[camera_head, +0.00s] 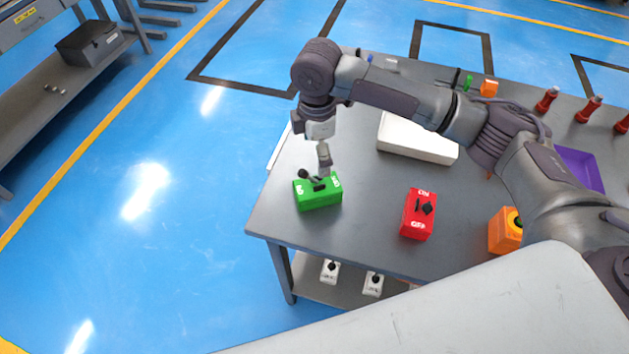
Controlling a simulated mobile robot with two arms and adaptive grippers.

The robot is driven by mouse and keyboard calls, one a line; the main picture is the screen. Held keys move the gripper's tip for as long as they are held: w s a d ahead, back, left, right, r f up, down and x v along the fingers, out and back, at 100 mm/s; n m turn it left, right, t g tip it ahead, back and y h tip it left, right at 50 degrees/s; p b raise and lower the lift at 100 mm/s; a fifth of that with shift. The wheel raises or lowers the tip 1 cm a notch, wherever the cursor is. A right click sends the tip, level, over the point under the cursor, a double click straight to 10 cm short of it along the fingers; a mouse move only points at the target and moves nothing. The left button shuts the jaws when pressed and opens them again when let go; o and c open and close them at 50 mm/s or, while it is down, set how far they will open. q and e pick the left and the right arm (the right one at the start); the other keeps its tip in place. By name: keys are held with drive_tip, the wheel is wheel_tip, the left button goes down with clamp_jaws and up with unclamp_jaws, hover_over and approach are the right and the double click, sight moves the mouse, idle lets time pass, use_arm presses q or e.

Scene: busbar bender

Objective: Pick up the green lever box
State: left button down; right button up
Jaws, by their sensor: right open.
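The green lever box (318,196) sits near the left front corner of the grey table (359,240), with a dark lever and white marks on its top. My right gripper (324,168) points down just above and behind the box, with its fingers close to the box's top. It is open. I cannot tell whether the fingers touch the box. My left gripper is not in view.
A red lever box (417,215) and an orange box (504,232) stand to the right on the table. A white block (417,140) lies behind, and a purple tray (580,166) is partly hidden by my arm. Small white boxes (373,284) sit on the lower shelf.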

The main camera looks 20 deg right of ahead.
drive_tip(key=p, duration=0.1)
hover_over(318, 185)
drive_tip(key=f, duration=0.5)
drive_tip(key=shift+s+a+f, duration=0.15)
drive_tip(key=shift+s+f, duration=0.2)
drive_tip(key=shift+s, duration=0.05)
drive_tip(key=shift+w+f, duration=0.15)
drive_tip(key=shift+f, duration=0.2)
drive_tip(key=shift+w+f+p, duration=0.15)
drive_tip(key=shift+f+p, duration=0.2)
drive_tip(key=shift+f, duration=0.35)
wheel_tip(318, 185, down, 3)
drive_tip(key=shift+f+p, duration=0.2)
drive_tip(key=shift+p, duration=0.4)
drive_tip(key=shift+f, duration=0.4)
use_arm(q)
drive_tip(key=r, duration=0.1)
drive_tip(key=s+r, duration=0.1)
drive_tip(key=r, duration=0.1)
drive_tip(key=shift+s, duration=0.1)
use_arm(e)
drive_tip(key=shift+c, duration=0.3)
